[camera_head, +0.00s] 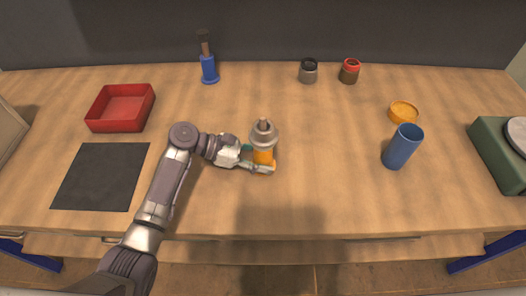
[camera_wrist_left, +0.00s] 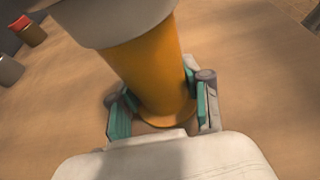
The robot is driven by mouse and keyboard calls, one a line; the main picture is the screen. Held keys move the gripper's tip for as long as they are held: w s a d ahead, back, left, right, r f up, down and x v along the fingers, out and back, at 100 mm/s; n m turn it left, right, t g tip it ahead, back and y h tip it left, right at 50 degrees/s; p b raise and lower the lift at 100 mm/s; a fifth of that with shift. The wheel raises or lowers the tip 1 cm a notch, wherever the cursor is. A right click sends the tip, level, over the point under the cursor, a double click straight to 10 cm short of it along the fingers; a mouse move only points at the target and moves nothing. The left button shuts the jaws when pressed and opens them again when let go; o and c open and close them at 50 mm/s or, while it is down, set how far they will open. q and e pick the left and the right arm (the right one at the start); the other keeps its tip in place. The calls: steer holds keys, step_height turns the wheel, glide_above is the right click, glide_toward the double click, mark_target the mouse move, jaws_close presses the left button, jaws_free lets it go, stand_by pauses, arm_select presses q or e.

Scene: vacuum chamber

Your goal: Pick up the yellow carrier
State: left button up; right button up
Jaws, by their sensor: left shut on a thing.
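The yellow carrier (camera_head: 262,157) is an orange-yellow upright cylinder with a grey metal part (camera_head: 264,133) on top. It is near the middle of the table in the head view. In the left wrist view the carrier (camera_wrist_left: 148,72) fills the centre, with the wide grey part above it. My left gripper (camera_head: 259,160) is shut on the carrier, with its teal-padded fingers on either side of it in the left wrist view (camera_wrist_left: 158,105). I cannot tell whether the carrier's base touches the table. My right gripper is not in view.
A red tray (camera_head: 121,108) and a black mat (camera_head: 101,176) lie left. A blue tool holder (camera_head: 208,69) and two small jars (camera_head: 309,71) stand at the back. A blue cup (camera_head: 402,147), an orange-yellow dish (camera_head: 403,112) and a green device (camera_head: 500,152) are right. The front middle is clear.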

arm_select(q)
jaws_close()
steer(key=shift+w+r, duration=0.1)
steer(key=shift+r, duration=0.05)
steer(key=shift+r, duration=0.1)
steer(key=shift+r, duration=1.3)
steer(key=shift+d+r, duration=0.2)
steer(key=shift+r, duration=0.6)
steer(key=s+d+r+p, duration=0.1)
steer(key=s+d+r, duration=0.5)
steer(key=d, duration=0.3)
steer(key=shift+d+r, duration=0.3)
steer(key=shift+d, duration=0.05)
